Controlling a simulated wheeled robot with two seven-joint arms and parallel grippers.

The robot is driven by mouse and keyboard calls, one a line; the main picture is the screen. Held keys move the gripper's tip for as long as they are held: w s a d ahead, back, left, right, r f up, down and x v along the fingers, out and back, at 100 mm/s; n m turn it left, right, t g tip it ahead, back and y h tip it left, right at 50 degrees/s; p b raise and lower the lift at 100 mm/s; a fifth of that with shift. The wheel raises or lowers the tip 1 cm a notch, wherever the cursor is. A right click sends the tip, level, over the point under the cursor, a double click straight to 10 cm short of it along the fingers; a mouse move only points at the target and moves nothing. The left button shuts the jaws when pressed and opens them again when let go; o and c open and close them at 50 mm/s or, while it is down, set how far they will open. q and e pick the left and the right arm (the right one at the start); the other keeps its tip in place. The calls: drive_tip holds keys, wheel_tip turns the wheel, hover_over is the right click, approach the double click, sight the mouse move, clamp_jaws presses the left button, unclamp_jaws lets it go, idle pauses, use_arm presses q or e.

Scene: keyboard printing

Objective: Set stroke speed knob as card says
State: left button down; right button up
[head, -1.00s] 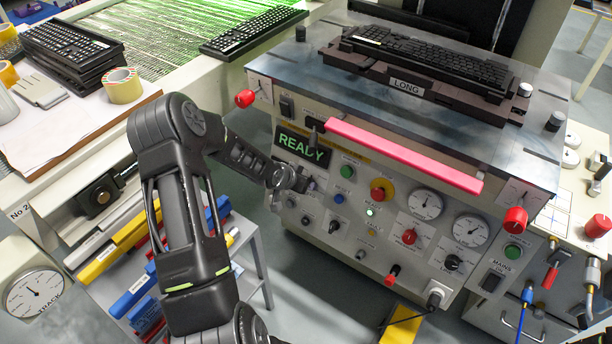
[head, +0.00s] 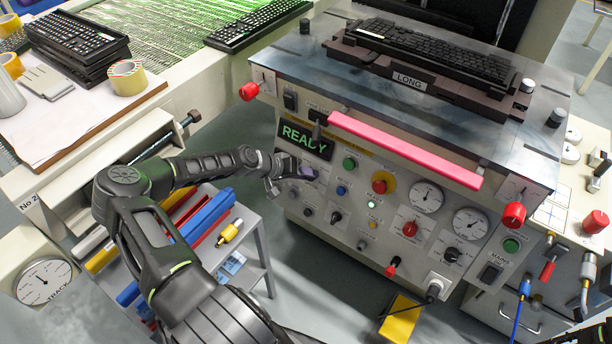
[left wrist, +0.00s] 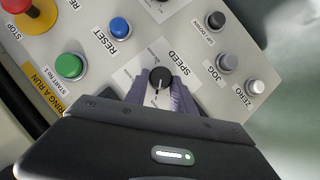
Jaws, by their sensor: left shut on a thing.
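The stroke speed knob (left wrist: 161,78) is small, round and black with a white pointer line, on a pale plate marked SPEED. In the left wrist view its pointer line runs down towards my gripper's palm. My left gripper (left wrist: 160,92) is shut on this knob, one pale purple finger on each side. In the head view, my left gripper (head: 306,172) is against the console front (head: 325,228), just below the READY display, and hides the knob. The scale marks around the knob are too small to read. I cannot make out a card with a setting. My right gripper is not in view.
RESET (left wrist: 120,27), green START (left wrist: 70,66) and JOG (left wrist: 223,62) buttons are close around the knob. A pink bar (head: 400,148) runs along the console's top front edge. A keyboard (head: 433,52) sits on top by a LONG label. A low rack (head: 255,245) stands under my left arm.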

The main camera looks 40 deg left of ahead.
use_arm(q)
drive_tip(key=shift+s+f, duration=0.1)
drive_tip(key=shift+f, duration=0.05)
drive_tip(key=c, duration=1)
unclamp_jaws()
drive_tip(key=shift+c, duration=0.2)
drive_tip(key=v, duration=0.7)
drive_tip(key=shift+s+r+p, duration=0.2)
drive_tip(key=shift+r+p, duration=0.1)
drive_tip(key=shift+p, duration=0.05)
